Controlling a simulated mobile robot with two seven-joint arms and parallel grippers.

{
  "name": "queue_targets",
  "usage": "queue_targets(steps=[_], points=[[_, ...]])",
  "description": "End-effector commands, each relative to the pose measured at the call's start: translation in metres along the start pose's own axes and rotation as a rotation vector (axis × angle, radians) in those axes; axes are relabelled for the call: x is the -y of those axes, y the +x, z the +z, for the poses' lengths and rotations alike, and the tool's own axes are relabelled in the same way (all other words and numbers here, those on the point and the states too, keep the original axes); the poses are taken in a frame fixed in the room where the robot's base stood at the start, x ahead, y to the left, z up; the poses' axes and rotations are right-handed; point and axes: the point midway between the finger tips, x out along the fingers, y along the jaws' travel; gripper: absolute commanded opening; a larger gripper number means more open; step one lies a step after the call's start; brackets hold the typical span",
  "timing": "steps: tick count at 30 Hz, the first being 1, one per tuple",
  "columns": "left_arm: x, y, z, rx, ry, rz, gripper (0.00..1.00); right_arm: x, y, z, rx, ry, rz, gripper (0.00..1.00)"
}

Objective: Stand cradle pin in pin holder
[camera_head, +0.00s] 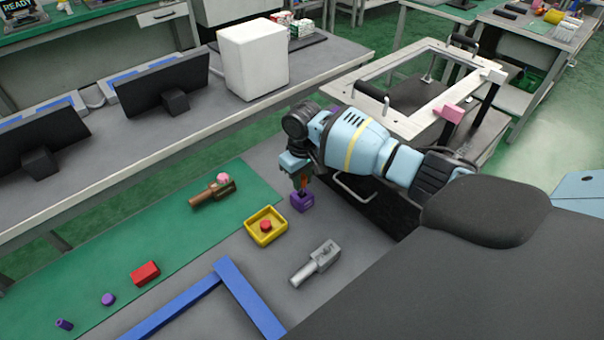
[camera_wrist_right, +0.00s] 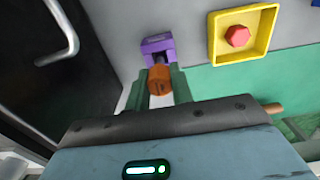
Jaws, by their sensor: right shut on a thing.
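My right gripper (camera_head: 301,182) points down over a small purple holder (camera_head: 302,202) on the grey bench top. In the right wrist view its two green fingers (camera_wrist_right: 160,88) are shut on an orange-brown pin (camera_wrist_right: 160,78). The purple holder (camera_wrist_right: 157,46) shows just beyond the pin, with a dark opening facing the fingers. The pin's far end is at or very near this opening. I cannot tell whether it is inside. My left gripper is not in view.
A yellow tray (camera_head: 251,236) with a red hexagonal piece (camera_head: 265,226) stands left of the holder. A grey lever fixture (camera_head: 318,262) lies nearer, a brown one (camera_head: 211,193) lies on the green mat, and blue strips (camera_head: 178,306) lie nearer left. A metal handle (camera_wrist_right: 65,30) is close by.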

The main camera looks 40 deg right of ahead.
Motion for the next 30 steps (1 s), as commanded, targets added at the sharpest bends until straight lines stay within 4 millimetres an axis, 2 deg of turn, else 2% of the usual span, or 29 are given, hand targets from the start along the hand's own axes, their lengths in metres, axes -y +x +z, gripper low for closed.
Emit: queue_targets(steps=[9,22,23,27,30], points=[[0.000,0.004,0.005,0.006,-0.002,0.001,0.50,0.000,0.035,0.001,0.003,0.001,0.001,0.00],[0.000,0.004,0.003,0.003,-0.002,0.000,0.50,0.000,0.040,0.000,0.001,0.000,0.000,0.00],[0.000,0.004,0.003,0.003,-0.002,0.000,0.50,0.000,0.040,0.000,0.000,0.000,0.000,0.27],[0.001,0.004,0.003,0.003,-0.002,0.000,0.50,0.000,0.040,0.000,0.000,0.000,0.001,0.45],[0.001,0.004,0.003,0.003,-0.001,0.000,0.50,0.000,0.040,0.000,0.000,0.000,0.001,0.45]])
